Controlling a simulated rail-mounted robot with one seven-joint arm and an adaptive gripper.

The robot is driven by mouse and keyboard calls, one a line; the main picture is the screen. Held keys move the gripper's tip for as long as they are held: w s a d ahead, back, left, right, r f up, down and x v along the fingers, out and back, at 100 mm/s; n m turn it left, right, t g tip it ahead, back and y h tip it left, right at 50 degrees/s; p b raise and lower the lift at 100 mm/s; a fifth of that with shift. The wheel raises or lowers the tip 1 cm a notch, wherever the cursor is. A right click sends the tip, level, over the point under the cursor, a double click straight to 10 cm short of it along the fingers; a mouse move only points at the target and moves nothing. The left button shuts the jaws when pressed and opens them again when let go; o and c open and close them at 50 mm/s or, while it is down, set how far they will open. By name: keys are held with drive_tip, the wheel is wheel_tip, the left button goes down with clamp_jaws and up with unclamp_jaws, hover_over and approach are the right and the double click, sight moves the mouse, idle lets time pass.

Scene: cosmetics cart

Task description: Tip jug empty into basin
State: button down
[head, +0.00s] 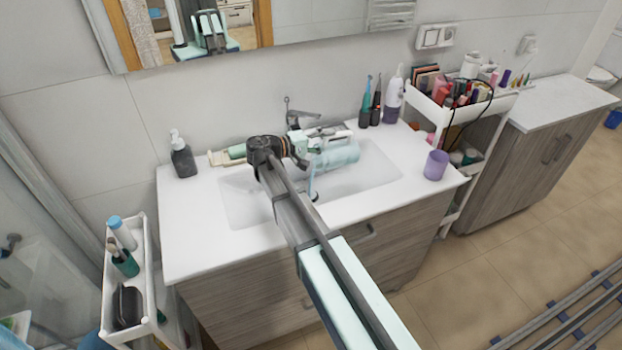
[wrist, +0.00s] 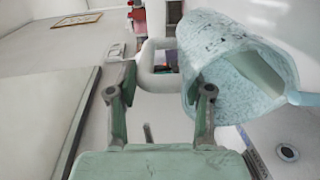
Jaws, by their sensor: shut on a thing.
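The jug (head: 338,156) is pale teal and speckled, tipped on its side above the white basin (head: 375,165). In the wrist view the jug (wrist: 212,40) shows its open mouth toward the right, with a greenish surface inside it. A pale blue stream (head: 312,184) runs down from the mouth into the basin; its start also shows at the jug's lip in the wrist view (wrist: 305,98). My gripper (wrist: 160,82) is shut on the jug's white loop handle (wrist: 152,55). My arm hides part of the basin in the head view.
A chrome faucet (head: 300,113) stands behind the basin. A soap dispenser (head: 183,157) is at the left, a purple cup (head: 436,165) at the right, and toothbrushes (head: 371,103) at the back right. The drain (wrist: 288,152) is clear. Carts stand on both sides.

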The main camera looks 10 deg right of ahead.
sight(344, 143)
drive_tip(key=shift+s+a+r+h+b, duration=0.1)
drive_tip(key=shift+a+h+b, duration=0.35)
drive_tip(key=shift+h+b, duration=0.05)
drive_tip(key=shift+d+r+p, duration=0.15)
drive_tip(key=shift+r+p, duration=0.05)
drive_tip(key=shift+p, duration=0.2)
drive_tip(key=d+y+p, duration=0.2)
drive_tip(key=d+p, duration=0.1)
drive_tip(key=shift+w, duration=0.3)
drive_tip(key=shift+w+d+f+g+y, duration=0.2)
drive_tip(key=shift+d+f+g+y, duration=0.1)
drive_tip(key=shift+d+f+y, duration=0.45)
drive_tip(key=shift+f, duration=0.15)
drive_tip(key=shift+w+d+f+g+y+p, duration=0.15)
drive_tip(key=shift+d+f+y+p, duration=0.25)
drive_tip(key=shift+d+y, duration=0.3)
drive_tip(key=shift+w+d+f+g+y+p, duration=0.15)
drive_tip(key=shift+d+f+y+p, duration=0.3)
drive_tip(key=shift+y, duration=0.3)
drive_tip(key=shift+d+f+y, duration=0.5)
drive_tip(key=shift+y, duration=0.3)
drive_tip(key=w+d+f+g+y+p, duration=0.2)
drive_tip(key=d+f+y+p, duration=0.2)
drive_tip(key=d+y, duration=0.4)
drive_tip(key=shift+d+f+y, duration=0.4)
drive_tip(key=shift+f+y, duration=0.1)
drive_tip(key=shift+f, duration=0.25)
